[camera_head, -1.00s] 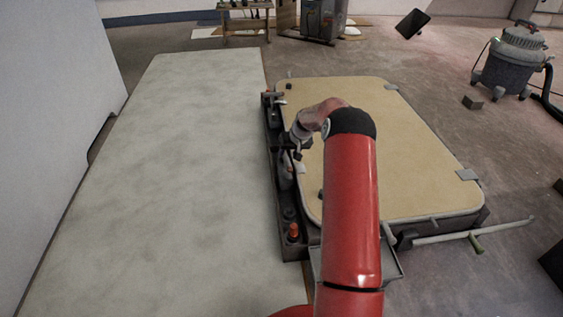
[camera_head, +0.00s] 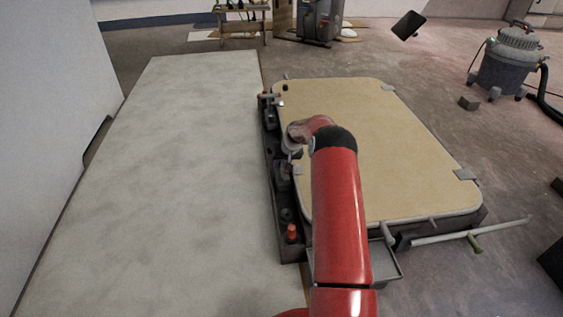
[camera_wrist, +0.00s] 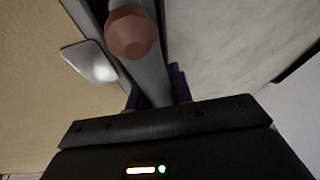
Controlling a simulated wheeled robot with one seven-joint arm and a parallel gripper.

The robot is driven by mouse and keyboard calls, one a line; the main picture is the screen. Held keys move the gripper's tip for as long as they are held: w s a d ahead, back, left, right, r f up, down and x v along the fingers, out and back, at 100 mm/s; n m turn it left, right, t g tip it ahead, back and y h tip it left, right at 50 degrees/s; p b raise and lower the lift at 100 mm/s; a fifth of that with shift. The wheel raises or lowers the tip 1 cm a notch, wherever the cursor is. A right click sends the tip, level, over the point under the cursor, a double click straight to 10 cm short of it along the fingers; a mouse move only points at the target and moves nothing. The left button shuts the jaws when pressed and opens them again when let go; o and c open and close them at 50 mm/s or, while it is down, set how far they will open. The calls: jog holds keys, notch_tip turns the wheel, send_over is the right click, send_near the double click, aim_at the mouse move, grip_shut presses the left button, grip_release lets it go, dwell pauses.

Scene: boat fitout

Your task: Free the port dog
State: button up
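The tan hatch panel (camera_head: 350,130) lies flat with a pale rim. Dark fittings sit along the ledge (camera_head: 287,212) on its left, one with an orange top (camera_head: 292,233). My gripper is over this ledge, mostly hidden by my wrist in the head view. In the wrist view, the dark fingers of my gripper (camera_wrist: 156,90) stand apart with a grey bar (camera_wrist: 150,72) running between them. A copper-coloured hexagonal knob (camera_wrist: 130,33) sits on the bar's far end. I cannot tell whether the fingers touch the bar, or whether this is the port dog.
A pale metal tab (camera_wrist: 89,62) lies on the panel edge beside the bar. A long pale surface (camera_head: 185,170) lies left of the ledge. A small tray (camera_head: 385,262) and a rod (camera_head: 470,232) are at the front. A vacuum (camera_head: 508,62) stands at the far right.

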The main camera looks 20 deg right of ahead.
grip_shut()
jog(key=shift+d+m+h, duration=0.1)
jog(key=shift+m+h, duration=0.2)
jog(key=shift+m, duration=0.4)
jog(key=o, duration=0.7)
grip_release()
jog(key=shift+c, duration=0.2)
jog(key=v, duration=0.7)
jog(key=shift+s+r+p, duration=0.25)
jog(key=shift+r+p, duration=0.1)
jog(key=shift+p, duration=0.05)
